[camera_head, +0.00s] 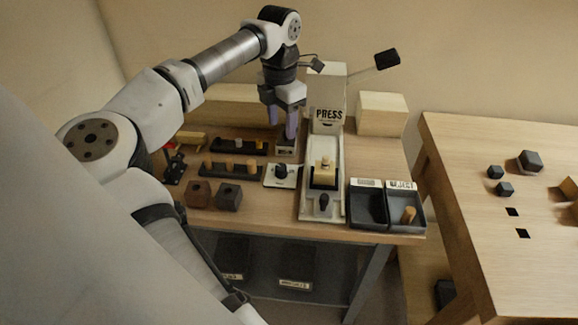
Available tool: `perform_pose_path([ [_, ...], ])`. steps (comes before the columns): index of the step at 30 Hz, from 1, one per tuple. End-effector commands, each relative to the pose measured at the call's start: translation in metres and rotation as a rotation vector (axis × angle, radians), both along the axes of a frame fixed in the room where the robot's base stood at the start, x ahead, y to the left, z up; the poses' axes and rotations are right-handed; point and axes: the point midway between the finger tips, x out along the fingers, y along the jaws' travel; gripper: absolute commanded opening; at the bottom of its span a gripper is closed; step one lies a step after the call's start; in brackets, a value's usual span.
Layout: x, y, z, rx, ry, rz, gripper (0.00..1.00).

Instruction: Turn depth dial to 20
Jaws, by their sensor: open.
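My gripper (282,130) points down over the back of the bench, left of the press (326,112). Its two fingers are apart with nothing seen between them. A dark round knob (281,171) on a white plate (273,182) sits in front of and below my gripper, apart from it; it looks like the depth dial. Its scale and setting are too small to read. A small grey block-like item (286,146) shows just under the fingertips; I cannot tell whether they touch it.
Another dark knob (323,202) stands at the front of the press base. Peg racks (230,176) and dark blocks (229,197) lie to the left. Black trays (367,208) sit at the front right. A wooden box (382,114) stands behind. A second table (500,255) is at right.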

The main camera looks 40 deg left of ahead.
Motion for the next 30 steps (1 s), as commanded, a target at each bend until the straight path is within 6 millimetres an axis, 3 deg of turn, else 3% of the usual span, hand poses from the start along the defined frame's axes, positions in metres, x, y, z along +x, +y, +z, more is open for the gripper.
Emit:
perform_pose_path([
  [8,-0.003,0.004,-0.021,0.008,0.011,0.006,0.50],
  [24,-0.002,0.002,-0.116,0.005,0.009,0.003,0.50],
  [30,-0.002,0.002,-0.137,0.006,0.007,0.004,0.50],
])
